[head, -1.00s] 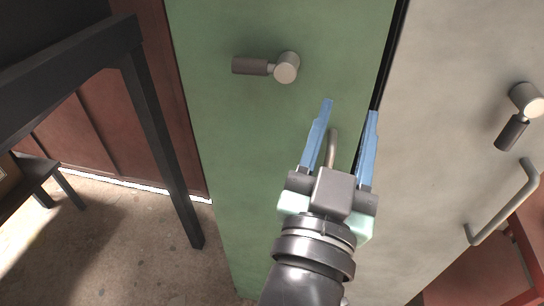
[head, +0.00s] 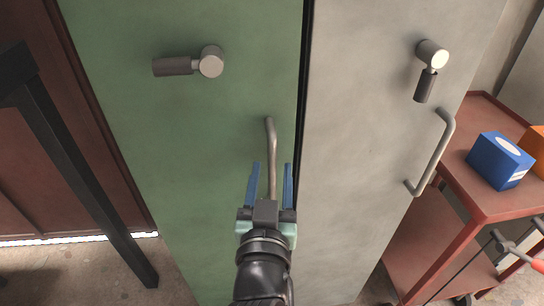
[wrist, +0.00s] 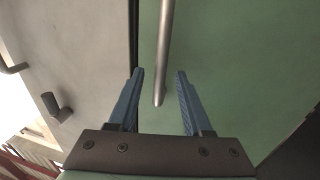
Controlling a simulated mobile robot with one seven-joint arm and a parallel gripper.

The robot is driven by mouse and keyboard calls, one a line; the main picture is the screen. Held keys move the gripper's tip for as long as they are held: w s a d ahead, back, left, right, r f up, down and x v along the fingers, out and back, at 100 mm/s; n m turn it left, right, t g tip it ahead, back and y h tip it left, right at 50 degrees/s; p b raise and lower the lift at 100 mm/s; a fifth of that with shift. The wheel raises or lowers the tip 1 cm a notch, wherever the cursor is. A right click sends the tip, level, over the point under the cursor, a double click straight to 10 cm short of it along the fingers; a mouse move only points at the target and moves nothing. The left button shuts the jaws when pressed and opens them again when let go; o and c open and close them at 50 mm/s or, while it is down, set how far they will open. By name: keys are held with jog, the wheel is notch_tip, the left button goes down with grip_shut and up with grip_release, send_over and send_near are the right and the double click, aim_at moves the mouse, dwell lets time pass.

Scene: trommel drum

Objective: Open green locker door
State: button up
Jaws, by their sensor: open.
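The green locker door (head: 150,120) is in the middle left of the head view and looks shut, with a dark gap along its right edge. Its latch (head: 190,64) near the top has its dark grip pointing left, level. Its bar handle (head: 271,145) runs up and down near the right edge. My gripper (head: 272,170) is open, its two blue fingers on either side of the handle's lower part in the head view. In the wrist view, the handle (wrist: 164,60) ends between the fingertips (wrist: 160,75), with space on both sides. I see no finger touching it.
A grey locker door (head: 370,130) stands to the right, with its own latch (head: 428,70) and bar handle (head: 436,152). A red cart (head: 480,195) with a blue box (head: 500,160) is at the far right. A black frame leg (head: 85,190) stands at the left.

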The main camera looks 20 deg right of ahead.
aim_at(272, 166)
jog(key=shift+x, duration=1.7)
grip_shut()
